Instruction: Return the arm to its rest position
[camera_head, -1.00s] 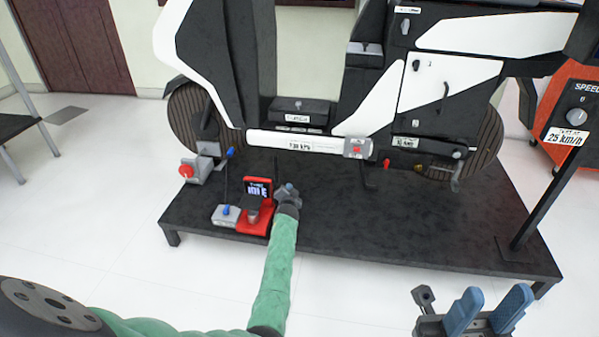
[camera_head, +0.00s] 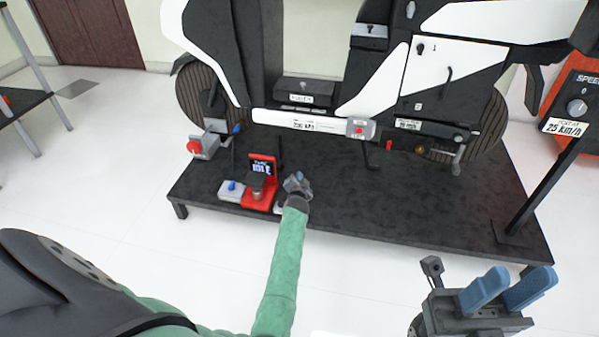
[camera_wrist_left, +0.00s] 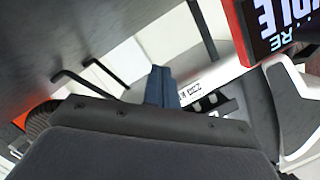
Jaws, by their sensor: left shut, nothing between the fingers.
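My left gripper (camera_head: 297,180) is at the end of the green-sleeved arm that comes in from the lower left. It is low over the front of the black platform (camera_head: 400,215), just right of the red device (camera_head: 258,193) and apart from it as far as I can tell. Its blue fingers (camera_wrist_left: 161,87) are together and empty in the left wrist view. My right gripper (camera_head: 508,290) is at the lower right, in front of the platform. Its two blue fingers point up with a gap between them, and nothing shows in the gap.
The black and white chassis (camera_head: 445,75) stands on the platform behind my left gripper. A grey box with a red knob (camera_head: 194,147) sits at the platform's left. A post with a speed sign (camera_head: 563,127) stands at the right. White floor is clear in front.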

